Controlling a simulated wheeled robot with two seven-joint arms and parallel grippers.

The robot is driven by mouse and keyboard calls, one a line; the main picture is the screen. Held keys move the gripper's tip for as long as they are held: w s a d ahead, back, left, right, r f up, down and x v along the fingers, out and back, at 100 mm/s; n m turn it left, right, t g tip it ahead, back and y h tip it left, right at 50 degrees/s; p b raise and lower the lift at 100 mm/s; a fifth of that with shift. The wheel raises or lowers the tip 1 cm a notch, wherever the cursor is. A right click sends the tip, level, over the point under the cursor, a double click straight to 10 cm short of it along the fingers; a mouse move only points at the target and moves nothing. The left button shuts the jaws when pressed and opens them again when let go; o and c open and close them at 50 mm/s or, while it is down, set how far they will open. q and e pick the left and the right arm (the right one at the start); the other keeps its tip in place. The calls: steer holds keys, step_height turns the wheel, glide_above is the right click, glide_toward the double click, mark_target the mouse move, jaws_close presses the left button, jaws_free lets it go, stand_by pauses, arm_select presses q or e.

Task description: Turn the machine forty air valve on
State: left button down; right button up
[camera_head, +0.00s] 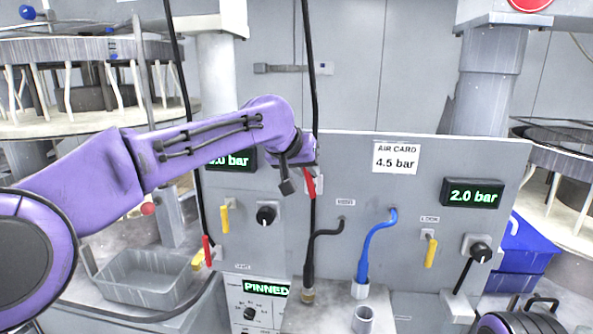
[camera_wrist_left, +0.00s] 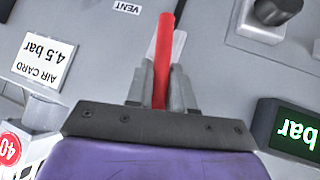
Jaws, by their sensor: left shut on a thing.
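A valve with a red lever (camera_head: 310,184) sits on the upper part of the grey panel (camera_head: 370,235), just left of the AIR CARD 4.5 bar sign (camera_head: 396,158). The lever hangs almost straight down. My left gripper (camera_head: 299,182) is at this lever. In the left wrist view the two fingers (camera_wrist_left: 161,88) are closed on either side of the red lever (camera_wrist_left: 164,45), whose free end reaches past the fingertips. The valve body behind the gripper is mostly hidden. My right gripper does not show.
Another red lever (camera_head: 207,250) sits low on the panel's left edge. Yellow levers (camera_head: 225,219) (camera_head: 431,252), black knobs (camera_head: 267,215) and a blue hose (camera_head: 376,240) are on the panel. A black hose (camera_head: 312,100) hangs close to my gripper. A grey bin (camera_head: 146,279) stands at left.

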arm_select(q)
steer(key=shift+d+f+m+y, duration=0.15)
steer(key=shift+d+m+y, duration=0.25)
steer(key=shift+d+y, duration=0.3)
steer(key=shift+f, duration=0.1)
steer(key=c, duration=1.1)
jaws_free()
steer(key=shift+s, duration=0.1)
steer(key=shift+r, duration=0.2)
steer(key=shift+s+r, duration=0.2)
steer(key=b+v, duration=0.2)
steer(key=v, duration=0.7)
steer(key=shift+s+r+b, duration=0.25)
steer(key=shift+r+b, duration=0.05)
